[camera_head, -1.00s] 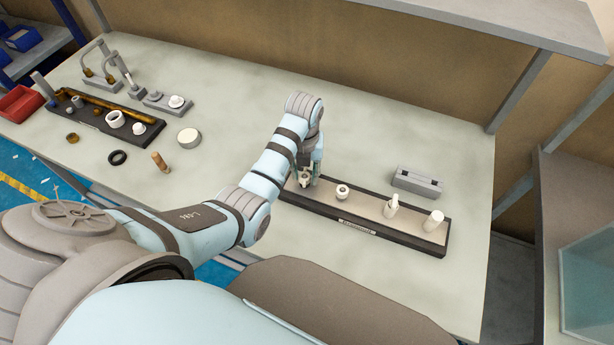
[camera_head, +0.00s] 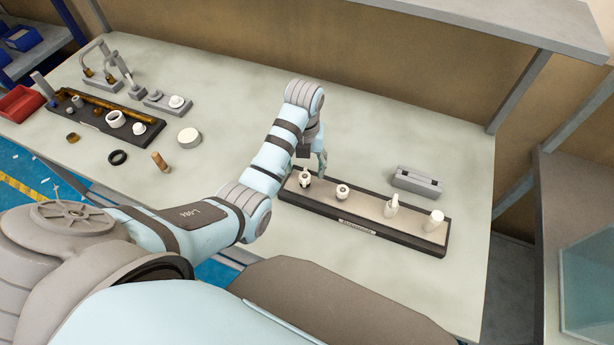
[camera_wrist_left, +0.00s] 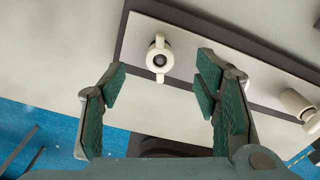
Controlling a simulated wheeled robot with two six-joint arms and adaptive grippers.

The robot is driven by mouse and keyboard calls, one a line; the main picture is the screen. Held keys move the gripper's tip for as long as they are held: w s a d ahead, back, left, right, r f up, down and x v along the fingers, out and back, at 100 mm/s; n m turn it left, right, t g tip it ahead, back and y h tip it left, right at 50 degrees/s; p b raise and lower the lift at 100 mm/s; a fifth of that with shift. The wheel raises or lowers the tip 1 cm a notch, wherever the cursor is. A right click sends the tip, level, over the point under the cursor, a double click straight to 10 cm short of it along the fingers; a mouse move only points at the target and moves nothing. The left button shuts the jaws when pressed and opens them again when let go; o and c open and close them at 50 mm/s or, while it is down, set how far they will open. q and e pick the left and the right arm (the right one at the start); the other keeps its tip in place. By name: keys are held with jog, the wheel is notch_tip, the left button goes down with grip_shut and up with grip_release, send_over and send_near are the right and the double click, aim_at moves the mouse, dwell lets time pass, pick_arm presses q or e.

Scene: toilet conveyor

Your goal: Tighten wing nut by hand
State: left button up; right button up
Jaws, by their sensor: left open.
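The white wing nut (camera_head: 304,176) sits at the left end of a long dark-edged board (camera_head: 366,230) on the table. In the left wrist view the wing nut (camera_wrist_left: 159,59) shows from above on a dark stud, its two wings pointing up and down the picture. My left gripper (camera_head: 313,163) is just above it in the head view, open and empty. In the left wrist view the green-padded fingers (camera_wrist_left: 160,82) stand wide apart on either side of the nut, not touching it. My right gripper is out of view.
Farther right on the board are a round white fitting (camera_head: 342,191), an upright white piece (camera_head: 391,206) and a white cylinder (camera_head: 434,220). A grey block (camera_head: 417,182) lies behind the board. A dark tray of fittings (camera_head: 97,118) is at the left.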

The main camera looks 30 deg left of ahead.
aim_at(305, 176)
pick_arm(q)
jog(key=n, duration=0.4)
jog(key=shift+n, duration=0.4)
jog(key=n, duration=0.4)
jog(key=shift+n, duration=0.4)
jog(key=n, duration=0.3)
jog(key=shift+n, duration=0.3)
jog(key=n, duration=0.5)
jog(key=shift+f+b, duration=0.3)
jog(key=shift+f, duration=1.5)
